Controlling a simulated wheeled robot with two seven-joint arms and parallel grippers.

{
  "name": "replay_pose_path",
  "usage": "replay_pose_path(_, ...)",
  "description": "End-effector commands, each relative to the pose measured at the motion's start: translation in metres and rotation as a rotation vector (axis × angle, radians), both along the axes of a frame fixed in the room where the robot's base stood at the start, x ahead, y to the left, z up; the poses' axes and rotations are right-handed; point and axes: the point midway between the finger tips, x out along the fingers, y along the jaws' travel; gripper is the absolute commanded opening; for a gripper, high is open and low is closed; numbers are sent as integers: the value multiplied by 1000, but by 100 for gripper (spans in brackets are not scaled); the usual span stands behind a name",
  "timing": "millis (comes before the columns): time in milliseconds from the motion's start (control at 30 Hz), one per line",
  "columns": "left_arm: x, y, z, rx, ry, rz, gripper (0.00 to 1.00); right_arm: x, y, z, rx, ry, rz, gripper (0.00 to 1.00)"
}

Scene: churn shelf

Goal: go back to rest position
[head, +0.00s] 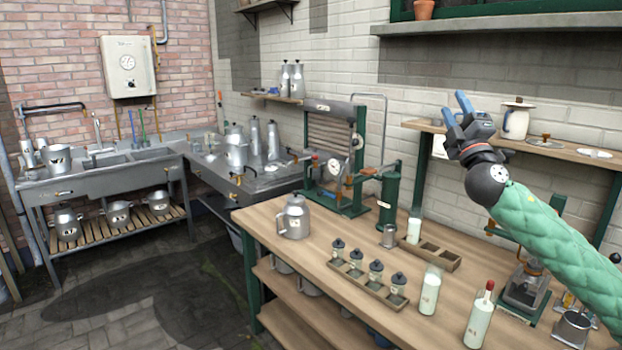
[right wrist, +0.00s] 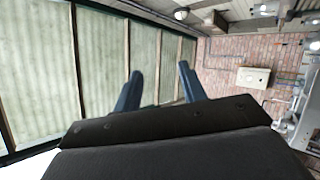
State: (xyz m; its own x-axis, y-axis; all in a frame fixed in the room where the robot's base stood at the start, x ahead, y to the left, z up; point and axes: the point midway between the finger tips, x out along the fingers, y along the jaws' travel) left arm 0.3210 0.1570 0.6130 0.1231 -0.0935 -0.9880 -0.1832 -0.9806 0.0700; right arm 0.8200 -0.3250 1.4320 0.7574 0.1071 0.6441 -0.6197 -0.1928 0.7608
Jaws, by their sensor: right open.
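My right gripper (head: 467,108) is raised in the upper right of the head view, on an arm with a green quilted sleeve. Its two blue fingers are apart and nothing is between them. It is in front of the wall shelf (head: 570,153), left of a white lidded pot (head: 515,119) standing there; I cannot tell the gap. In the right wrist view the fingers (right wrist: 160,88) also stand apart and empty, pointing toward the ceiling and the far brick wall. My left gripper is in neither view.
The floor at left is clear.

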Motion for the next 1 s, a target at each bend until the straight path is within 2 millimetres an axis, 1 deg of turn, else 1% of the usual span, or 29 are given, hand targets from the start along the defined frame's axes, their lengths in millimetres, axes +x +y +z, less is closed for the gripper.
replay_pose_path(33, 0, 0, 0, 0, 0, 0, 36, 3, -3, -17, 82, 45, -25, 41)
replay_pose_path(67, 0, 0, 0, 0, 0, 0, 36, 5, -7, -27, 129, 75, -44, 41)
replay_pose_path(167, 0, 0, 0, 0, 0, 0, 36, 11, -16, -72, 286, 199, -106, 41)
replay_pose_path(200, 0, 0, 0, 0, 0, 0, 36, 12, -18, -95, 347, 258, -130, 41)
replay_pose_path(267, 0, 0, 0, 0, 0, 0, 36, 12, -20, -130, 430, 352, -165, 41)
replay_pose_path(300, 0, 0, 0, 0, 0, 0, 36, 11, -19, -155, 479, 414, -184, 41)
replay_pose_path(367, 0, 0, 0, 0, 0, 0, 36, 8, -16, -190, 545, 505, -210, 41)
replay_pose_path(400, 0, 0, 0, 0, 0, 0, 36, 5, -14, -214, 583, 566, -226, 41)
replay_pose_path(467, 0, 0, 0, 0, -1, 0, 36, -2, -9, -249, 637, 655, -245, 41)
replay_pose_path(500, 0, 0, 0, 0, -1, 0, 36, -7, -5, -272, 671, 712, -255, 41)
replay_pose_path(567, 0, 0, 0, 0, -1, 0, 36, -17, 2, -306, 716, 796, -269, 41)
replay_pose_path(600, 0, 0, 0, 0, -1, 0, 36, -23, 7, -327, 744, 850, -277, 41)
replay_pose_path(667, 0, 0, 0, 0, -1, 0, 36, -35, 15, -358, 785, 927, -285, 41)
replay_pose_path(700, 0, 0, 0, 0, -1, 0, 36, -43, 21, -378, 810, 977, -289, 41)
replay_pose_path(767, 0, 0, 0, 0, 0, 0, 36, -56, 29, -407, 846, 1048, -293, 41)
replay_pose_path(800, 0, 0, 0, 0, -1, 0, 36, -65, 35, -425, 868, 1093, -294, 41)
replay_pose_path(867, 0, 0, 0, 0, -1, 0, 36, -79, 45, -451, 898, 1156, -294, 41)
replay_pose_path(900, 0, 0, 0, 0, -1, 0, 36, -88, 51, -468, 919, 1195, -291, 41)
replay_pose_path(967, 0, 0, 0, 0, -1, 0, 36, -103, 60, -491, 948, 1249, -285, 41)
replay_pose_path(1000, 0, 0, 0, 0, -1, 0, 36, -113, 66, -506, 966, 1283, -280, 41)
